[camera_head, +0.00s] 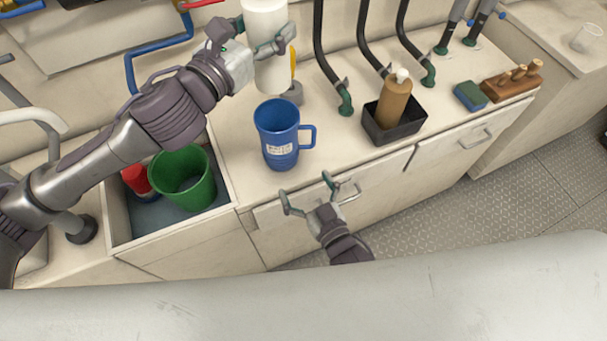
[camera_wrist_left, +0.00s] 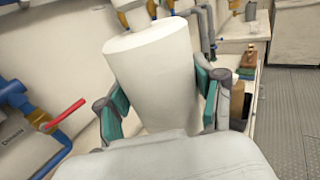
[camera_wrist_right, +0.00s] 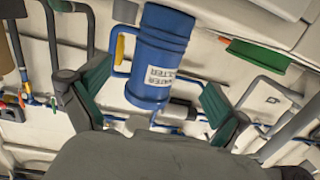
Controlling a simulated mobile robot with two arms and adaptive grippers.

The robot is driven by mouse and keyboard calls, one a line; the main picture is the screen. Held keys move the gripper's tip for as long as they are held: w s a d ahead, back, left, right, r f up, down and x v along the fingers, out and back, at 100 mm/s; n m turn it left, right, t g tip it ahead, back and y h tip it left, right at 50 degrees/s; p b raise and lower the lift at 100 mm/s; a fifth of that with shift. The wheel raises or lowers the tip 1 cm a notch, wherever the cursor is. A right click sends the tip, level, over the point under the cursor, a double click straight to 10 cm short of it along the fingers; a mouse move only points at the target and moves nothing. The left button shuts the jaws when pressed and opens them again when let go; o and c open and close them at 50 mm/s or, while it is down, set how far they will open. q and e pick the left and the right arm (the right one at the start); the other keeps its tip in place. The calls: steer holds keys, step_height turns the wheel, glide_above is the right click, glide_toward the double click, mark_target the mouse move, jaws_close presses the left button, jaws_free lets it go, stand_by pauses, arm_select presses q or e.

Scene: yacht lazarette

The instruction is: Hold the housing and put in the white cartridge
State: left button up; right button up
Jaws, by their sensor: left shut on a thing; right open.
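The blue housing (camera_head: 281,150), a mug-shaped vessel with a label, stands upright on the counter, its open top up and handle to the right. It also shows in the right wrist view (camera_wrist_right: 158,48). The white cartridge (camera_head: 265,20) is held upright above the counter; its lower end shows just above the housing's rim in the head view. My left gripper (camera_head: 254,45) is shut around the cartridge, which fills the left wrist view (camera_wrist_left: 150,70). My right gripper (camera_head: 306,188) is open and empty at the counter's front edge, its fingers pointing toward the housing without touching it.
A green bucket (camera_head: 184,182) and a red object (camera_head: 135,179) sit in a recess at left. Black hoses (camera_head: 345,98) rise behind. A black tray (camera_head: 379,130) holds a brown bottle (camera_head: 393,100). A sponge (camera_head: 470,96) and wooden block (camera_head: 512,82) lie at right.

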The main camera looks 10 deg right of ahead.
mark_target(286, 147)
steer(key=shift+t+y, duration=0.3)
steer(key=w+a+r, duration=0.1)
steer(key=w, duration=0.2)
steer(key=w+a+r, duration=0.1)
steer(key=w+a, duration=0.1)
steer(key=w, duration=0.2)
steer(key=w+a+r, duration=0.1)
steer(key=w, duration=0.3)
steer(key=shift+w+a+r, duration=0.2)
steer(key=shift+w+a, duration=0.05)
steer(key=c, duration=1.1)
steer(key=shift+c, duration=0.2)
